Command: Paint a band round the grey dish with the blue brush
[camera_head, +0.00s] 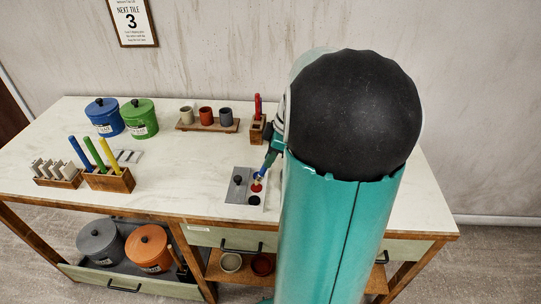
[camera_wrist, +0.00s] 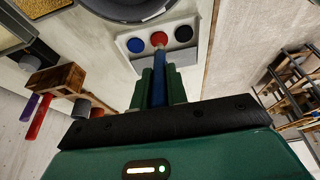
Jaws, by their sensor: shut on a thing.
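My gripper (camera_wrist: 160,92) is shut on a blue brush (camera_wrist: 158,84), between green fingers in the wrist view. The brush's far end is over the red spot of a pale paint palette (camera_wrist: 195,37), which has blue, red and black spots in a row. I cannot tell if the tip touches the red. The palette shows beside my arm in the head view (camera_head: 247,204). A dark grey round thing (camera_wrist: 128,9) with a pale mark is cut off at the top of the wrist view. I cannot tell whether it is the grey dish or a stand. My arm hides that area in the head view.
Cups stand on a wooden board (camera_head: 190,126). Blue (camera_head: 104,116) and green (camera_head: 139,117) lidded pots, a holder of coloured sticks (camera_head: 110,182) and a rack (camera_head: 58,177) are at the left.

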